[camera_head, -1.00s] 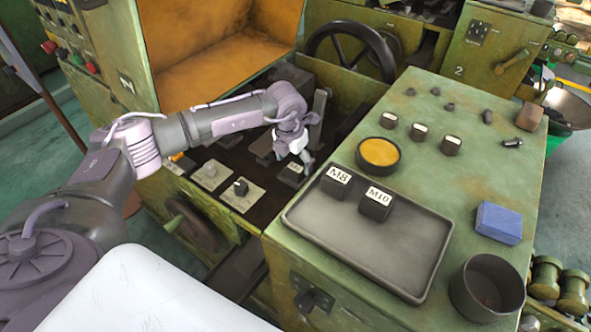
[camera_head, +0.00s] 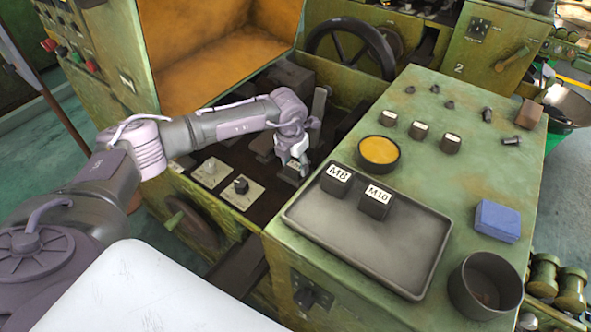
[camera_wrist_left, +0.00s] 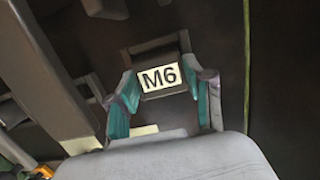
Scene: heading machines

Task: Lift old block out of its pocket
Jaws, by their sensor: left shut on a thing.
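The old block (camera_wrist_left: 160,78) is dark with a white M6 label and shows between the fingers in the left wrist view. In the head view it is mostly covered by my left gripper (camera_head: 295,163), inside the machine's open bay. My left gripper (camera_wrist_left: 161,100) is shut on the block, one teal-padded finger on each side of it. A dark frame-like edge, apparently the pocket's, shows behind the block. I cannot tell whether the block is still seated in it. My right gripper is not in view.
A grey tray (camera_head: 375,245) on the green cabinet top holds blocks marked M8 (camera_head: 337,178) and M10 (camera_head: 376,202). A yellow-filled round tin (camera_head: 379,152), a blue block (camera_head: 497,221) and a dark cup (camera_head: 486,286) stand around it. An upright lever (camera_head: 319,103) rises close beside my gripper.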

